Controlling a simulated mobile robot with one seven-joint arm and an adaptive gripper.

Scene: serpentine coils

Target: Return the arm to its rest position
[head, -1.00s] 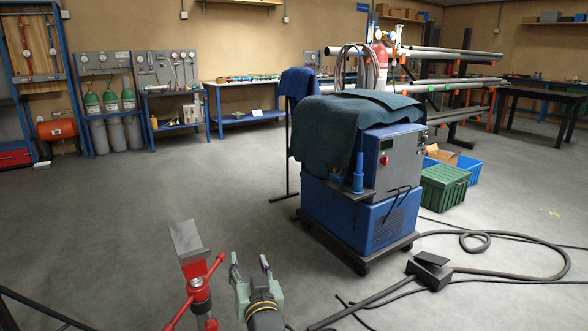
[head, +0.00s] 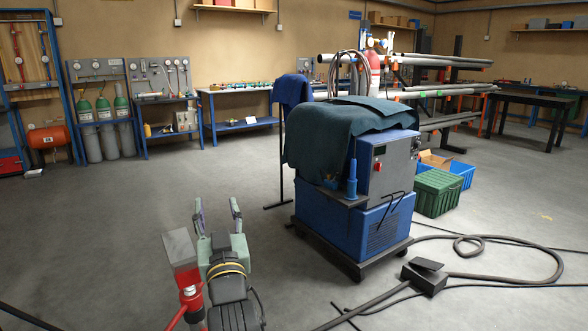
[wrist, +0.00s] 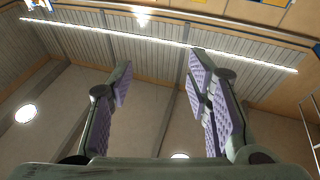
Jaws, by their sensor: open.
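My gripper (head: 218,216) is at the lower left of the middle in the head view, at the end of my arm, with its two fingers pointing up and apart. It is open and empty. In the wrist view its fingers (wrist: 160,85) stand wide apart with purple ribbed pads, and only the ceiling and upper walls show between and beyond them. A red stand with a grey tilted plate (head: 181,249) is just left of my gripper in the head view. The gripper partly overlaps the stand in the picture; I cannot tell whether they touch.
A blue welding machine (head: 375,225) on a wheeled base, draped with a dark green cloth (head: 340,135), stands right of my gripper. A foot pedal (head: 425,276) and hoses (head: 480,275) lie on the floor at right. Open floor (head: 120,220) lies left and behind.

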